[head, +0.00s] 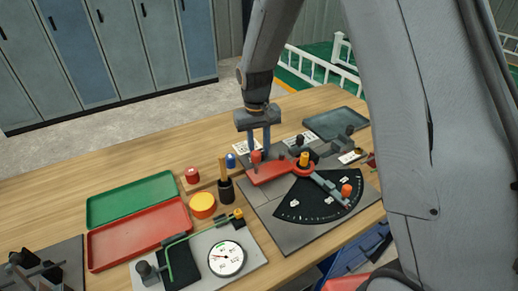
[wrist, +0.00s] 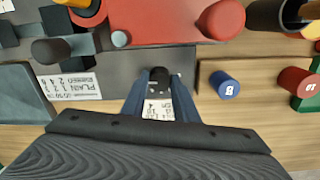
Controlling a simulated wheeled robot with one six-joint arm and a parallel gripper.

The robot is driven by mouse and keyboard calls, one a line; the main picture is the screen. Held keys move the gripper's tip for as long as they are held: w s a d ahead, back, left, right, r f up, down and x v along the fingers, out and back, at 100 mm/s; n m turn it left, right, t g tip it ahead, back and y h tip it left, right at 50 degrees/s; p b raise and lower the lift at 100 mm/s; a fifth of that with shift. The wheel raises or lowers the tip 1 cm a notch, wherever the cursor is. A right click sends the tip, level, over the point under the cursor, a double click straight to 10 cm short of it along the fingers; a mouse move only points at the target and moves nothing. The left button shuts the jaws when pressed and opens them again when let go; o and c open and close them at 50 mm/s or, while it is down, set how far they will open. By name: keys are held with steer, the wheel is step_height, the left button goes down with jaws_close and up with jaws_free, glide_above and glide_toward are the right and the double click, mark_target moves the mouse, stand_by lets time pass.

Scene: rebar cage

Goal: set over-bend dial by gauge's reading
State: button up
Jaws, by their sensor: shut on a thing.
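The gauge (head: 227,259) has a round white face and stands on a grey plate at the front; its needle points left, but the numbers are too small to read. My gripper (head: 258,152) points down at the back edge of the bender's plate (head: 290,235), behind the red lever. In the wrist view my gripper (wrist: 159,98) has its fingers on either side of a small black knob (wrist: 158,75), which looks like the over-bend dial. A printed card (wrist: 156,105) shows between the fingers. The knob's pointer and scale cannot be made out.
The red lever (head: 272,174) with its red knob (head: 256,156) lies close in front of my gripper. A black fan-shaped scale (head: 312,204) is to its right. A blue peg (head: 231,160) and a red peg (head: 192,175) stand left. Green (head: 130,199) and red (head: 135,236) trays lie further left.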

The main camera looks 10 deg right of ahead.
steer(key=shift+w+r, duration=0.1)
steer(key=o, duration=1.1)
steer(key=shift+c, duration=0.2)
steer(key=shift+a+r+b, duration=0.2)
steer(key=shift+r+b, duration=0.75)
steer(key=shift+r, duration=2.9)
steer(key=shift+m+t, duration=0.3)
steer(key=shift+m, duration=0.3)
steer(key=s+d, duration=0.2)
steer(key=s, duration=0.1)
steer(key=s+d, duration=0.5)
steer(key=s, duration=0.1)
steer(key=shift+s+d+f, duration=0.15)
steer(key=shift+s+d, duration=0.05)
steer(key=shift+s, duration=0.1)
steer(key=s+d+f+m, duration=0.1)
steer(key=s+d, duration=0.3)
steer(key=s, duration=0.6)
steer(key=shift+s+d+f+t+y, duration=0.25)
steer(key=shift+d+f+t+y, duration=0.05)
steer(key=shift+d+f, duration=0.05)
